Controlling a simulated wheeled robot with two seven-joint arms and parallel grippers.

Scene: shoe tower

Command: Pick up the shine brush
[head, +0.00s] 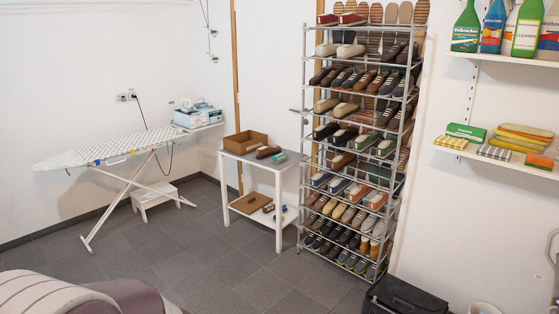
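No gripper shows in the head view. I cannot single out the shine brush for certain at this distance. A small white side table (232,154) stands left of the shoe rack. On its top are an open cardboard box (245,141), a brown shoe-like item (268,152) and a small teal item (279,157). On its lower shelf are a flat brown box or tray (250,203) and a small dark brown item (268,207), too small to tell whether it is a brush.
A tall metal shoe rack (303,120) full of shoes stands right of the table. An ironing board (105,149) and white step stool (153,198) are at left. Wall shelves (495,158) hold cloths and cleaners. A black bin (405,298) stands front right. The grey tiled floor (215,265) is clear.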

